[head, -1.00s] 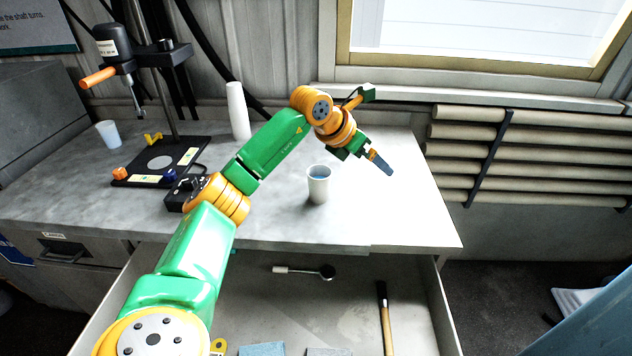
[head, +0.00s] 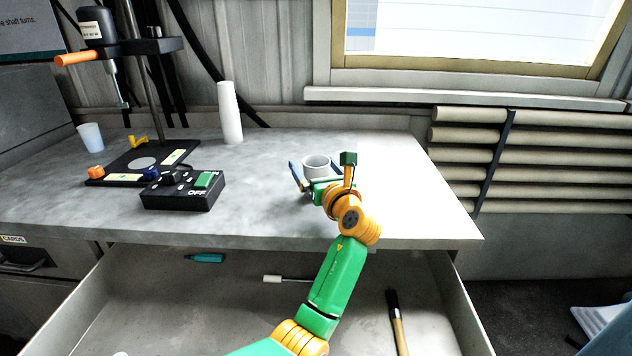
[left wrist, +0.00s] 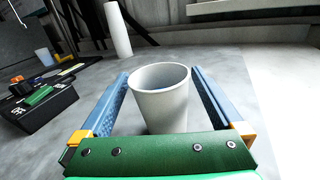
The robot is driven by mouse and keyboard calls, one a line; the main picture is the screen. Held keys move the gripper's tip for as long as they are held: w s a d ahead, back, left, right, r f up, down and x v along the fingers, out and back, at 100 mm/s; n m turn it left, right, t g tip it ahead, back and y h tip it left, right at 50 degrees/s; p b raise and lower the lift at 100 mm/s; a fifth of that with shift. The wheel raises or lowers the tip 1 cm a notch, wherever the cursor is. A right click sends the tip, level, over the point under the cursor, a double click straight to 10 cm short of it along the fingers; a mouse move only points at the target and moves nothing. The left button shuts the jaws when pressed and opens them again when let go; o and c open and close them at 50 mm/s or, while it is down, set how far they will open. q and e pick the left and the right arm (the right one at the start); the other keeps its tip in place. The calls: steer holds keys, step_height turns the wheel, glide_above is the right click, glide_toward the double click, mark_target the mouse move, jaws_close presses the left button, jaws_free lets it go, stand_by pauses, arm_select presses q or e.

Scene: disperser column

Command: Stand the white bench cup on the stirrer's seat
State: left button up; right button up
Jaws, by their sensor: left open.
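The white bench cup (head: 316,164) stands upright on the bench; its outside and rim show well in the left wrist view (left wrist: 160,98). My left gripper (head: 313,180) is open, with one blue finger on each side of the cup. In the left wrist view small gaps seem to show between the fingers (left wrist: 160,88) and the cup wall. The stirrer (head: 108,45) stands at the back left on a black base, with a pale round seat (head: 142,163) under its shaft. The seat is empty. My right gripper is not in view.
A black ON/OFF control box (head: 183,190) sits between the stirrer base and my gripper. A white cup stack (head: 230,113) stands behind. Another translucent cup (head: 91,137) is at the far left. An open drawer (head: 150,300) with tools lies below the bench edge.

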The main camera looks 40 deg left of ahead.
arm_select(q)
steer(key=x, duration=0.2)
steer(key=shift+w+a, duration=0.15)
steer(key=shift+a, duration=0.05)
jaws_close()
